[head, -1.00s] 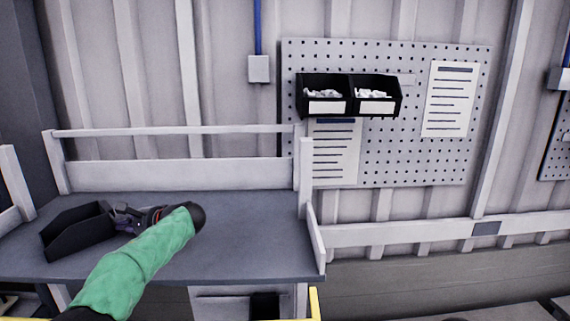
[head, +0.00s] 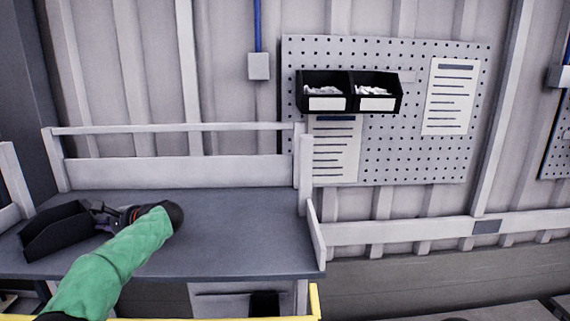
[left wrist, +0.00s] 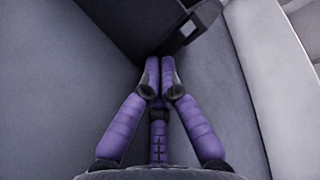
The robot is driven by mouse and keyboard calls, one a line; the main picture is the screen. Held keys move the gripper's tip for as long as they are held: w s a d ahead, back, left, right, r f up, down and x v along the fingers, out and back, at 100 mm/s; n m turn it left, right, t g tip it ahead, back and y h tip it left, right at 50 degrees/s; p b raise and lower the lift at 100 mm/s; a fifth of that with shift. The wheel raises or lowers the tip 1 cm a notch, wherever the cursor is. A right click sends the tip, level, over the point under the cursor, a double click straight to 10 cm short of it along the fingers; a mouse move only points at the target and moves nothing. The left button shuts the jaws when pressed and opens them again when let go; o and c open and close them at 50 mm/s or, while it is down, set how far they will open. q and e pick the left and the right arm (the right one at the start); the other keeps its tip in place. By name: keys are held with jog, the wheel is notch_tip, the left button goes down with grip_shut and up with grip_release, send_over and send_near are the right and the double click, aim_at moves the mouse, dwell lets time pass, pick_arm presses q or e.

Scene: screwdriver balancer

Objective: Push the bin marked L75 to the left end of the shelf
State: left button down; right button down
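A black open bin (head: 58,236) sits on the left part of the grey shelf (head: 235,235). No L75 marking is readable on it from here. My left gripper (head: 100,214) is at the bin's right side, with its fingertips against or very close to the bin wall. In the left wrist view, the purple fingers (left wrist: 160,68) are together with nothing seen between them, and the dark bin wall (left wrist: 125,25) fills the area just ahead of them. Whether they touch it is hard to tell. My right gripper is not in view.
A low upright side panel (head: 10,180) stands at the shelf's left end, with little room left of the bin. A back rail (head: 180,172) runs behind. The shelf right of my arm is clear. Two black bins (head: 350,92) hang on the pegboard (head: 420,155).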

aim_at(74, 222)
pick_arm(q)
jog(key=shift+s+a+b, duration=0.15)
jog(key=shift+s+a, duration=0.35)
jog(key=shift+a, duration=1.2)
jog(key=shift+s+a+b, duration=0.15)
jog(key=shift+s+a, duration=0.3)
jog(key=shift+a, duration=1.2)
jog(key=shift+s+a+b, duration=0.15)
jog(key=shift+s+a, duration=0.35)
jog(key=shift+a, duration=1.2)
jog(key=shift+w+d+r+p, duration=0.2)
jog(key=shift+d+r+p, duration=0.15)
jog(key=shift+d+r, duration=0.3)
jog(key=shift+w+d+r+p, duration=0.2)
jog(key=shift+d+r+p, duration=0.2)
jog(key=shift+d, duration=0.45)
